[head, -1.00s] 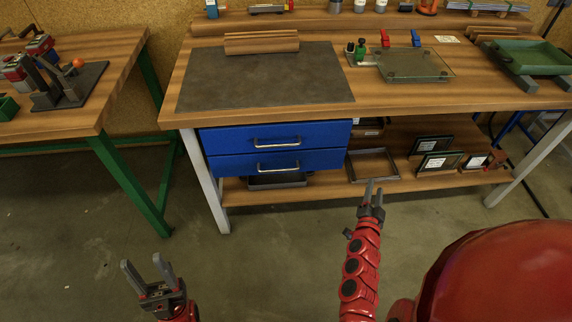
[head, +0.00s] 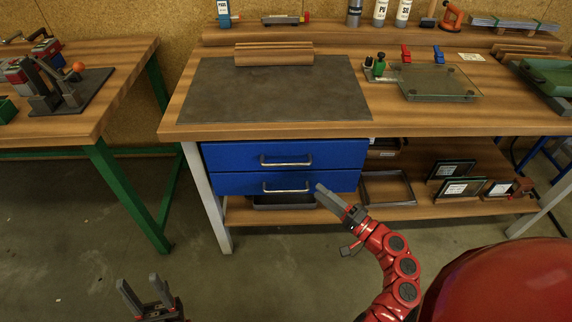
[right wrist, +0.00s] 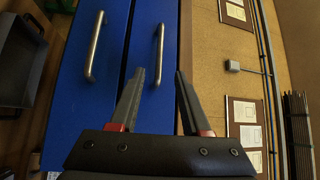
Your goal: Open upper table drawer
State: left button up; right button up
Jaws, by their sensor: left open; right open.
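The upper blue drawer (head: 225,156) is under the left part of the workbench and looks closed, with a metal bar handle (head: 286,162). The right wrist view shows this handle (right wrist: 159,55) upright in the picture, ahead of and between the fingers. The lower blue drawer (head: 235,184) is also closed, and its handle (head: 287,188) shows. My right gripper (head: 322,192) is open and empty, in front of the drawers, right of the handles in the head view. In the right wrist view its fingers (right wrist: 160,75) are apart. My left gripper (head: 140,284) is open and empty, low at the left.
The workbench top (head: 300,130) overhangs the drawers. Below is a shelf (head: 410,212) with a tray (head: 388,188) and small framed panels (head: 455,170). A green-legged table (head: 125,190) stands at left. The floor before the drawers is clear.

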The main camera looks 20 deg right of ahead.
aim_at(286, 163)
jog(key=p+x, duration=0.1)
jog(key=x, duration=1.3)
jog(key=shift+w, duration=0.2)
grip_shut()
jog(key=shift+f, duration=0.1)
dwell(0.6)
